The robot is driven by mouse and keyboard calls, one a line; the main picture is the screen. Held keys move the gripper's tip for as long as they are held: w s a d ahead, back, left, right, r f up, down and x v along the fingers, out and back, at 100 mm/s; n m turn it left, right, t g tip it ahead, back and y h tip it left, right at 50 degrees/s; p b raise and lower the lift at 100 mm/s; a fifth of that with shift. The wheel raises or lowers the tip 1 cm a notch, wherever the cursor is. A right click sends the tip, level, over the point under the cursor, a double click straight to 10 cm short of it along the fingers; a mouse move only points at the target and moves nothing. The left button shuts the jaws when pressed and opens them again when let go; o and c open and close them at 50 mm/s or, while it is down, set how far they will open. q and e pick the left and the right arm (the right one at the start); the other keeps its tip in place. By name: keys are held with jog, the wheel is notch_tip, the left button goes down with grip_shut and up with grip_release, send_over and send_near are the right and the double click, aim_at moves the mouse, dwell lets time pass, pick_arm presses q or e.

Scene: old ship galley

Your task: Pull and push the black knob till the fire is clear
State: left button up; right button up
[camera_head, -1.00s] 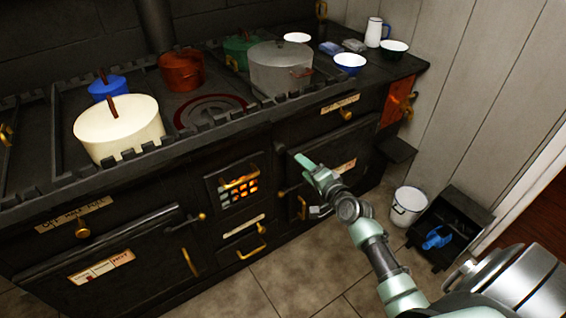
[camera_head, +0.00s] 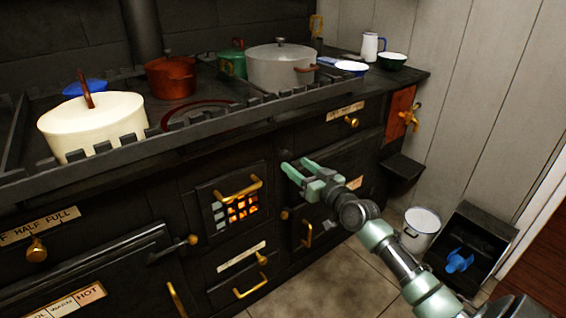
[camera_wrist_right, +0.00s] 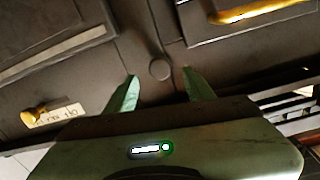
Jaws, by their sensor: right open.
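My right gripper (camera_head: 297,167) is open in front of the black stove, up and right of the firebox door. In the right wrist view, a round dark knob (camera_wrist_right: 160,69) shows between and just beyond its two separated fingertips. I cannot tell whether they touch it. I cannot make out this knob clearly in the head view. The fire (camera_head: 243,208) glows orange behind the grille of the firebox door (camera_head: 203,197), which has a brass handle (camera_head: 240,188). My left gripper is out of view.
A cream pot (camera_head: 92,130), a copper pot (camera_head: 171,79) and a grey pot (camera_head: 281,70) stand on the stovetop behind its raised rail. A lever (camera_head: 176,249) juts out left of the firebox. A white bucket (camera_head: 421,228) and a black bin (camera_head: 488,225) stand on the floor at right.

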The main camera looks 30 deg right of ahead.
aim_at(287, 158)
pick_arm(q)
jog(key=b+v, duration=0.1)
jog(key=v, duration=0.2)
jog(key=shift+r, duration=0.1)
pick_arm(e)
jog(key=w, duration=0.6)
jog(key=shift+w+a, duration=0.1)
jog(key=shift+w, duration=0.25)
jog(key=c, duration=1.1)
grip_shut()
jog(key=shift+s, duration=0.1)
